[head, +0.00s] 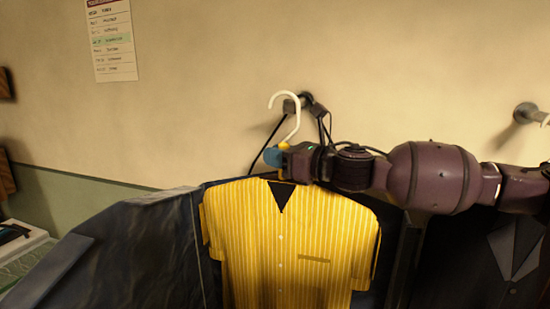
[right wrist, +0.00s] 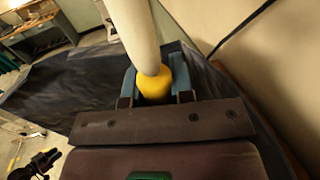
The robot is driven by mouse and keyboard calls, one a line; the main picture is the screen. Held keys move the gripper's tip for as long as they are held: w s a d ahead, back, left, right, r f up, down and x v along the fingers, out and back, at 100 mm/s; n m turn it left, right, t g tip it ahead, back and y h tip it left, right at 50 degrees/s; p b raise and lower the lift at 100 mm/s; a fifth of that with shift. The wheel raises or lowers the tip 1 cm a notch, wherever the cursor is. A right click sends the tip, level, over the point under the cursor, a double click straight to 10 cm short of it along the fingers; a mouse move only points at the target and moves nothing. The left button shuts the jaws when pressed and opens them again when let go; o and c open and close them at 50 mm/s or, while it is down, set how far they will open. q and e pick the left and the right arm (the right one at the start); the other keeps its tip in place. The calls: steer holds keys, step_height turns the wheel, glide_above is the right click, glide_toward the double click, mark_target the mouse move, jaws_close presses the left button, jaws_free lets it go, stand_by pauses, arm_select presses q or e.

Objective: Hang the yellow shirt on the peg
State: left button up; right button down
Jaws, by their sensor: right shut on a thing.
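The yellow striped shirt (head: 290,245) hangs upright from a white hanger with an open hook (head: 285,112). My right gripper (head: 276,156) is shut on the hanger's neck, just above the collar. In the right wrist view the gripper's blue fingers (right wrist: 156,85) close around the yellow piece (right wrist: 154,84) under the white hook (right wrist: 136,35). A dark metal peg (head: 307,98) sticks out of the wall. The hook's upper part is just left of the peg and overlaps its mount in the picture; I cannot tell whether they touch. My left gripper does not show.
Black straps (head: 323,125) hang from the peg. Dark garments hang behind the shirt, at left (head: 130,250) and right (head: 470,255). Another peg (head: 526,112) is at right. A paper list (head: 111,45) is on the wall. The wall above the peg is clear.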

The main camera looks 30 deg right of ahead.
arm_select(q)
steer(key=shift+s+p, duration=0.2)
steer(key=shift+p, duration=0.15)
arm_select(e)
steer(key=w+d+f, duration=0.1)
steer(key=w+d, duration=0.4)
steer(key=d, duration=0.1)
steer(key=shift+f, duration=0.25)
stand_by(0.6)
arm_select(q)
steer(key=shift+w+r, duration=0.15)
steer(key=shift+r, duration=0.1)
arm_select(e)
steer(key=shift+w+d, duration=0.1)
steer(key=shift+w, duration=0.05)
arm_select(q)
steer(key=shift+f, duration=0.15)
arm_select(e)
steer(key=shift+c, duration=1.4)
jaws_free()
